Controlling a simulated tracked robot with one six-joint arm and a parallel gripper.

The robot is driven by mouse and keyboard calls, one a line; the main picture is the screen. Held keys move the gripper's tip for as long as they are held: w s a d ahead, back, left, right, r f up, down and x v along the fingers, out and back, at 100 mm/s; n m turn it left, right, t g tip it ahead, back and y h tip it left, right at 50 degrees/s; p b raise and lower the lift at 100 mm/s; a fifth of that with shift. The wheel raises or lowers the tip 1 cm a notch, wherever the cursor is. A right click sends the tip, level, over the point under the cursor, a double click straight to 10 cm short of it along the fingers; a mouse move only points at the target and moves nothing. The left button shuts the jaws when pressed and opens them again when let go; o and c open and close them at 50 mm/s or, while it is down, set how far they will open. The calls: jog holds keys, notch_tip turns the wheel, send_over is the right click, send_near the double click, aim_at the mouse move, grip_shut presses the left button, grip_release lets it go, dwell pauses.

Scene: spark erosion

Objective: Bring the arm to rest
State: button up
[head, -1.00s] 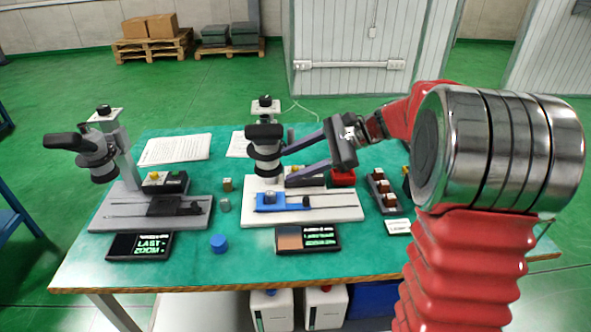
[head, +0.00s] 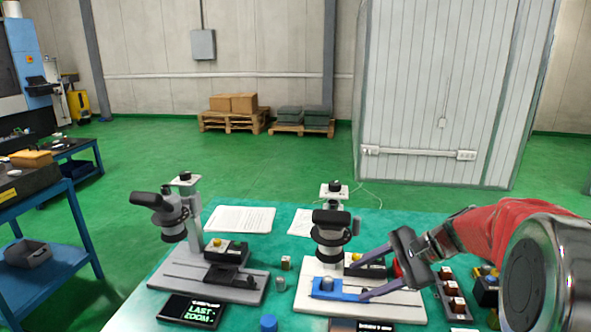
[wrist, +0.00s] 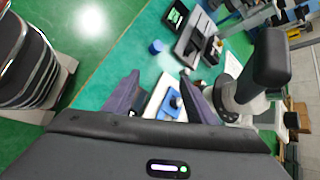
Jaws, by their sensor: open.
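My gripper (head: 352,281) is open and empty, its two dark fingers spread apart and pointing left at the right-hand microscope (head: 332,232). In the head view the fingers overlap the right side of that microscope's white base (head: 405,304) and the blue holder (head: 326,293) on it. In the wrist view a gap shows between the fingers (wrist: 158,98), with the blue holder (wrist: 173,103) seen beyond it. I cannot tell the clearance above the base. My red arm reaches in from the right edge.
A second, grey microscope (head: 180,220) stands left on the green table (head: 250,312). A blue cap (head: 269,323) lies in front. A rack of small blocks (head: 455,295) stands right of the gripper. A blue workbench (head: 60,210) stands far left; pallets stand behind.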

jog(key=s+f+n+g+h, duration=0.15)
jog(key=s+n+h, duration=0.6)
jog(key=s, duration=0.85)
jog(key=s+a+r+n+t+h, duration=0.1)
jog(key=s+a+r+n+t, duration=0.2)
jog(key=s+n, duration=0.4)
notch_tip(320, 180, up, 2)
jog(key=shift+s+r+t, duration=0.1)
jog(key=shift+s+t, duration=0.35)
jog(key=shift+s, duration=0.25)
